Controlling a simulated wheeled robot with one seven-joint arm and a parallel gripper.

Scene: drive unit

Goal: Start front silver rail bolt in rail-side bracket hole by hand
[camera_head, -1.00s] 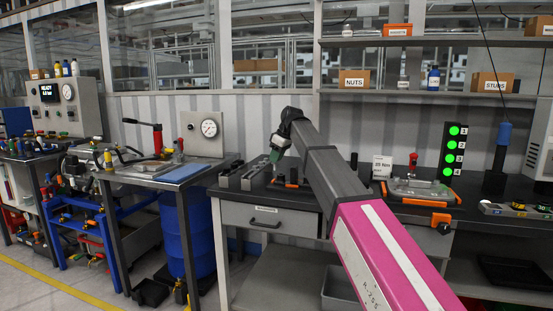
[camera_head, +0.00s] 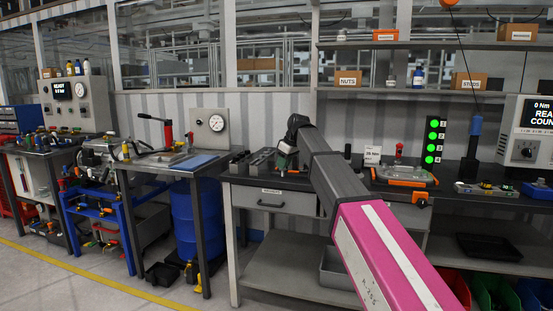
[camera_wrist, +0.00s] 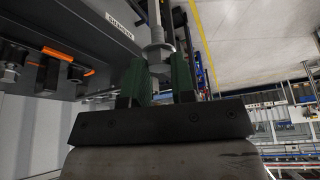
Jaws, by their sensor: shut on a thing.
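My gripper (camera_wrist: 159,88) has green fingers, shut on a silver bolt (camera_wrist: 157,49) in the wrist view. The bolt's flange and shaft stick out past the fingertips, with nothing seen touching its far end. In the head view my gripper (camera_head: 286,157) is small, at the front of the dark workbench (camera_head: 300,183) above its drawer; the bolt cannot be made out there. I cannot pick out the rail-side bracket or its hole in either view.
Dark blocks (camera_head: 261,160) lie on the bench left of my gripper. An orange-edged fixture (camera_head: 404,177) sits to the right, near a green-light column (camera_head: 433,141). A blue drum (camera_head: 196,219) stands left of the bench. Open floor lies at the lower left.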

